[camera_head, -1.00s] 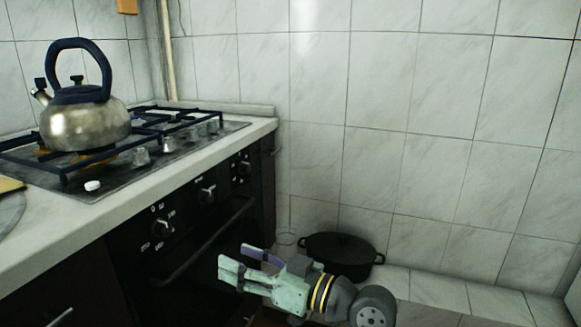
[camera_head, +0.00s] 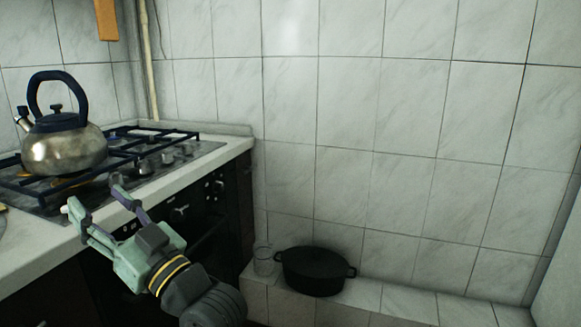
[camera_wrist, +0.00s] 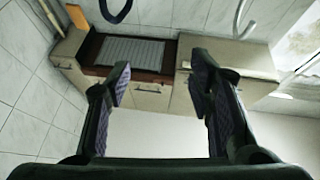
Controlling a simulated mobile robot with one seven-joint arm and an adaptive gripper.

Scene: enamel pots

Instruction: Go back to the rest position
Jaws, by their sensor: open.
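My gripper (camera_head: 95,199) is open and empty, with its fingers spread, in front of the counter edge and the oven in the head view. In the wrist view my gripper (camera_wrist: 160,82) shows its two dark, purple-padded fingers well apart, with nothing between them. A dark pot with two handles (camera_head: 315,272) stands on a low tiled ledge against the wall, to the right of my gripper and apart from it. A metal kettle with a blue handle (camera_head: 64,148) stands on the stove to the left.
The gas stove (camera_head: 150,165) with black grates sits in the pale counter (camera_head: 205,160). A clear glass (camera_head: 263,260) stands left of the pot. The ledge (camera_head: 400,303) right of the pot is bare. The wrist view shows cabinets (camera_wrist: 150,97) beyond the fingers.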

